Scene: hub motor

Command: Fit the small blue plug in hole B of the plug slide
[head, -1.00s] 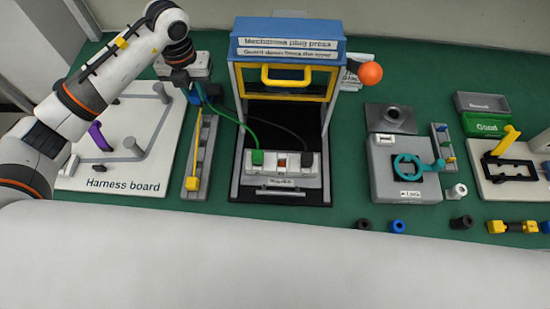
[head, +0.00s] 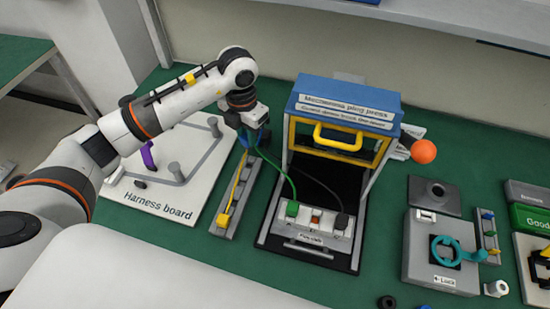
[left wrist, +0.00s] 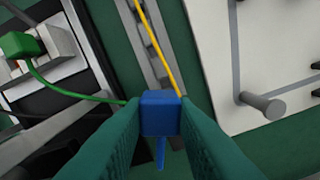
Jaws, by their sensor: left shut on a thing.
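My left gripper (head: 250,138) hangs above the far end of the narrow grey rack, left of the press. It is shut on a small blue plug (left wrist: 160,112), which sits between both green fingertips in the left wrist view (left wrist: 160,125), with a blue tail below. The plug slide (head: 296,245) lies at the front of the press. A green plug (head: 292,208) sits at its left hole and a black plug (head: 341,221) at its right hole. The middle hole (head: 315,219) looks reddish-brown and has no plug on it. My right gripper is out of view.
The grey rack (head: 233,205) holds a yellow plug (head: 223,220) with a yellow cable. A green cable (head: 284,168) runs from the green plug towards my left gripper. The press (head: 345,110) has a yellow guard, raised. The harness board (head: 150,190) with posts lies left.

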